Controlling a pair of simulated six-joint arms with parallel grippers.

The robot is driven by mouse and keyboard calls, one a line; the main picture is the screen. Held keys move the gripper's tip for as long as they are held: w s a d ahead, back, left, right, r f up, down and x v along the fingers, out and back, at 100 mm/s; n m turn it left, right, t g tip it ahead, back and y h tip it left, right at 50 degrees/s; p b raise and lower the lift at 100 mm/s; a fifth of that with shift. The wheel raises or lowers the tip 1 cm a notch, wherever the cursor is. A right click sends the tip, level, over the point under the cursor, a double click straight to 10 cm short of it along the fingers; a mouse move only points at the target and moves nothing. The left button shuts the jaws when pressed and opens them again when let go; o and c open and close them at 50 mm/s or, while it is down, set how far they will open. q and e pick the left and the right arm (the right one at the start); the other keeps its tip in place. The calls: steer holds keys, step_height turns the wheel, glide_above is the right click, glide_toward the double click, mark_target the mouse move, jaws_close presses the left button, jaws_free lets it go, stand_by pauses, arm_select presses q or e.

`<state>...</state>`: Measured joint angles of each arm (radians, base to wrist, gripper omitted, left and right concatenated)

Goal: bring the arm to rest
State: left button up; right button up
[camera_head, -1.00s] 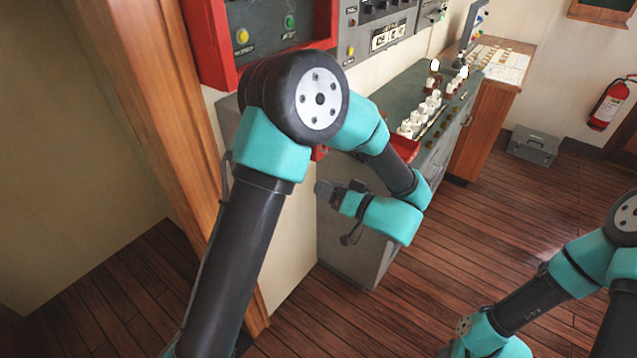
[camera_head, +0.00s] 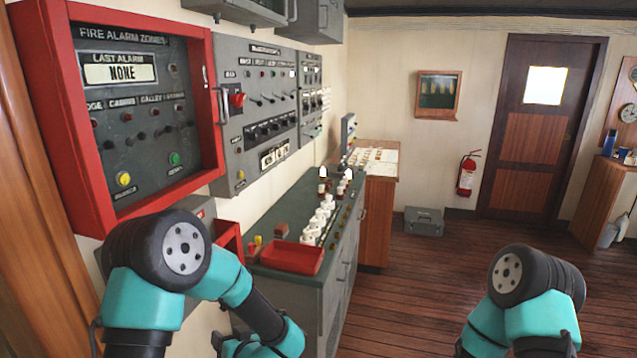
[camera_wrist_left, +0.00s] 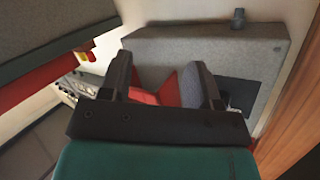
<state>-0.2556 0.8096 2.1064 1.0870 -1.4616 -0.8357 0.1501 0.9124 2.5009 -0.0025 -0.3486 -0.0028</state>
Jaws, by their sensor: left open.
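My left arm comes in from the lower left in the head view, its teal and black elbow below the fire alarm panel. My left gripper (camera_head: 222,341) sits at the bottom edge there, mostly cut off. In the left wrist view my left gripper (camera_wrist_left: 163,78) shows two dark fingers standing apart, with nothing held between them. A red surface shows behind the gap; I cannot tell if it is close. My right arm shows only its elbow part at the lower right of the head view; its gripper is out of the picture.
A red-framed fire alarm panel (camera_head: 88,205) and grey switch panel (camera_head: 258,152) line the left wall. A grey-green console (camera_head: 285,200) carries a red tray (camera_head: 292,258) and white bottles. A fire extinguisher (camera_head: 467,175) and grey case (camera_head: 424,221) are farther back. The middle floor is clear.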

arm_select(q)
steer(key=s+f+m+g+h, duration=0.2)
steer(key=s+f+h, duration=0.2)
steer(key=f+h, duration=0.75)
steer(key=s+f+g+h, duration=0.1)
steer(key=s+f+g, duration=0.3)
steer(key=s, duration=0.4)
steer(key=s+d+f+g+h, duration=0.1)
steer(key=s+f+g+h, duration=0.1)
steer(key=s+f, duration=0.5)
steer(key=shift+s+f+m+g, duration=0.15)
steer(key=shift+s+m+g, duration=0.25)
steer(key=shift+s+g, duration=0.6)
steer(key=shift+c, duration=0.3)
